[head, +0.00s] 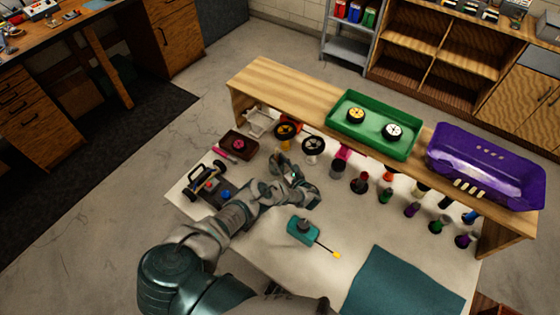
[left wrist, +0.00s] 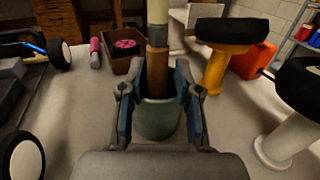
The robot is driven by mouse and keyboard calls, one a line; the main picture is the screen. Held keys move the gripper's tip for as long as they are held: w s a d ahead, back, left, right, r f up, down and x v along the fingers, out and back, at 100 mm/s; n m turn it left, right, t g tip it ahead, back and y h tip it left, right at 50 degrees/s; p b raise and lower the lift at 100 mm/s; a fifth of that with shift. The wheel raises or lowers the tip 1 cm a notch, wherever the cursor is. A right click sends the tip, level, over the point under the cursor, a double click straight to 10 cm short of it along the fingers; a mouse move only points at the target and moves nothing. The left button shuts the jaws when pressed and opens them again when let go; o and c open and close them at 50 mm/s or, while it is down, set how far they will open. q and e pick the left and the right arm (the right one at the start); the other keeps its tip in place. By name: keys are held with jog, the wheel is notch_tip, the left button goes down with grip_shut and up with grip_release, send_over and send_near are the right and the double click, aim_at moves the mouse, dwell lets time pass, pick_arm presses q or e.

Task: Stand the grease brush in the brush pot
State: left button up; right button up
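The grease brush (left wrist: 157,70) stands upright in the left wrist view, with a brown handle and a pale upper part. Its lower end goes down into the grey-green brush pot (left wrist: 157,122), which stands on the table. My left gripper (left wrist: 159,85) has one finger on each side of the handle, with narrow gaps showing between the handle and the finger pads. In the head view my left gripper (head: 290,175) is low over the table and largely hides the brush and pot. My right gripper is not in view.
Wheels on stands (left wrist: 222,50) are close to the right and behind. A brown box with a pink wheel (left wrist: 122,48) lies behind left. The car chassis (head: 207,187) is at left.

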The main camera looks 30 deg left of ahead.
pick_arm(q)
jog(key=shift+s+d+f, duration=0.1)
jog(key=shift+s+f, duration=0.25)
jog(key=shift+f, duration=0.3)
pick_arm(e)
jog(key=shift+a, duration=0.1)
pick_arm(q)
jog(key=shift+r, duration=0.25)
notch_tip(320, 180, up, 11)
jog(key=shift+w+f, duration=0.15)
jog(key=shift+w, duration=0.25)
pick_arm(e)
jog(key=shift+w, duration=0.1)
pick_arm(q)
jog(key=shift+a, duration=0.2)
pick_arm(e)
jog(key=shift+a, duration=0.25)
pick_arm(q)
jog(key=shift+d, duration=0.1)
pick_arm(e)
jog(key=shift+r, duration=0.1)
